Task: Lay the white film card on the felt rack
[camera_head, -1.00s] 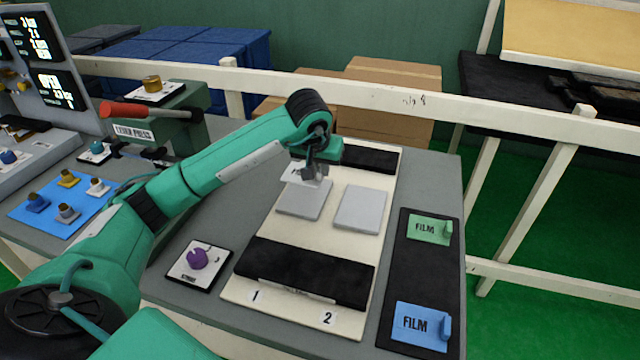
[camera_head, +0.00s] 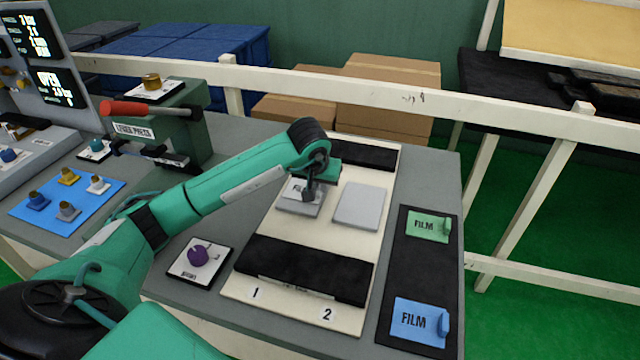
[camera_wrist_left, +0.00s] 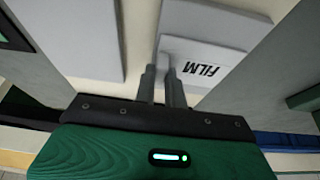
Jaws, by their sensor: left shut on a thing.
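The white film card (camera_head: 296,187) lies at or just over the left grey block (camera_head: 296,208) on the cream board. I cannot tell whether the card touches the block. My left gripper (camera_head: 311,191) is shut on the card's edge and hides part of it. In the left wrist view, the fingers (camera_wrist_left: 165,80) pinch the card (camera_wrist_left: 205,58), whose FILM lettering shows. The black felt rack (camera_head: 418,271) lies at the right of the table. It holds a green film card (camera_head: 424,227) at the back and a blue one (camera_head: 414,320) at the front, with bare felt between.
A second grey block (camera_head: 360,206) sits beside the first. A thick black bar (camera_head: 302,270) crosses the board's front and another (camera_head: 366,156) its back. A purple knob (camera_head: 197,255) stands left, a lever press (camera_head: 165,130) behind it. A white rail (camera_head: 350,88) runs behind the table.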

